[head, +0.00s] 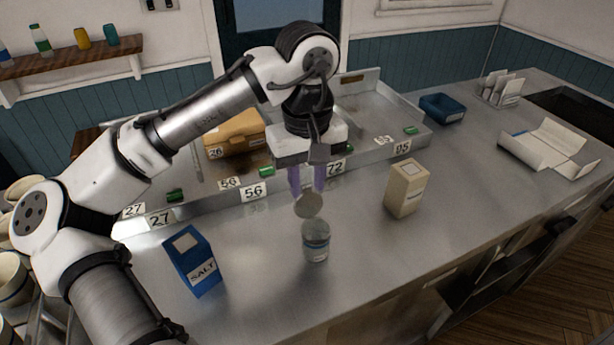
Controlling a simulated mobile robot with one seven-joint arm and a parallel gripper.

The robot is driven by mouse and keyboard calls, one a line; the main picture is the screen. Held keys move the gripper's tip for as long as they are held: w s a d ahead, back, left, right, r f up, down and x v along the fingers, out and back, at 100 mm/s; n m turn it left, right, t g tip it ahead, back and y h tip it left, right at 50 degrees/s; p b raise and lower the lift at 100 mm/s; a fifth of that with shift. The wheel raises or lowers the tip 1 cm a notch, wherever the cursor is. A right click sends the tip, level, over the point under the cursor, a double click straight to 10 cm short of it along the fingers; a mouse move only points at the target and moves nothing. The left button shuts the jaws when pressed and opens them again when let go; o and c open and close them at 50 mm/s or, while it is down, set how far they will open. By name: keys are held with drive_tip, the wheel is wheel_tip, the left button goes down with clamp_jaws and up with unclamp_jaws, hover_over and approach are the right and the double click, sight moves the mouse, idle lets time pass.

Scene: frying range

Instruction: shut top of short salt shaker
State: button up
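The short salt shaker (316,246) is a small see-through container with a pale band, standing upright on the steel counter. Its round grey top (309,206) is tipped up at the far side of the rim, so the shaker is open. My gripper (307,187) points down just above and behind the raised top. Its two purple fingers are apart with nothing visible between them. I cannot tell whether a fingertip touches the top.
A blue salt box (193,262) stands to the left and a beige carton (406,190) to the right. Behind is a raised metal edge with number tags (253,191). The counter (370,265) right of the shaker is clear.

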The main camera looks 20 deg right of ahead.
clamp_jaws()
drive_tip(key=shift+s, duration=0.1)
drive_tip(key=s+t+b, duration=0.2)
drive_tip(key=t, duration=0.1)
drive_tip(key=s+t, duration=0.1)
drive_tip(key=shift+s+f+t+b, duration=0.25)
drive_tip(key=shift+s+t+b, duration=0.05)
drive_tip(key=shift+t+b, duration=0.1)
drive_tip(key=shift+s+f, duration=0.2)
drive_tip(key=shift+s, duration=0.3)
drive_tip(key=shift+s+f, duration=0.15)
drive_tip(key=shift+s, duration=0.3)
drive_tip(key=s+f+b, duration=0.1)
drive_tip(key=f+b, duration=0.1)
drive_tip(key=s+f+b, duration=0.1)
drive_tip(key=s, duration=0.1)
drive_tip(key=shift+f+b, duration=0.35)
drive_tip(key=shift+f, duration=0.05)
drive_tip(key=f+t+b, duration=0.1)
drive_tip(key=b, duration=0.2)
drive_tip(key=s+f+t+b, duration=0.1)
drive_tip(key=t+b, duration=0.1)
drive_tip(key=b, duration=0.1)
drive_tip(key=shift+f, duration=0.25)
drive_tip(key=f+t+b, duration=0.1)
drive_tip(key=t+b, duration=0.1)
drive_tip(key=b, duration=0.3)
drive_tip(key=shift+t+b, duration=0.3)
drive_tip(key=shift+t, duration=0.1)
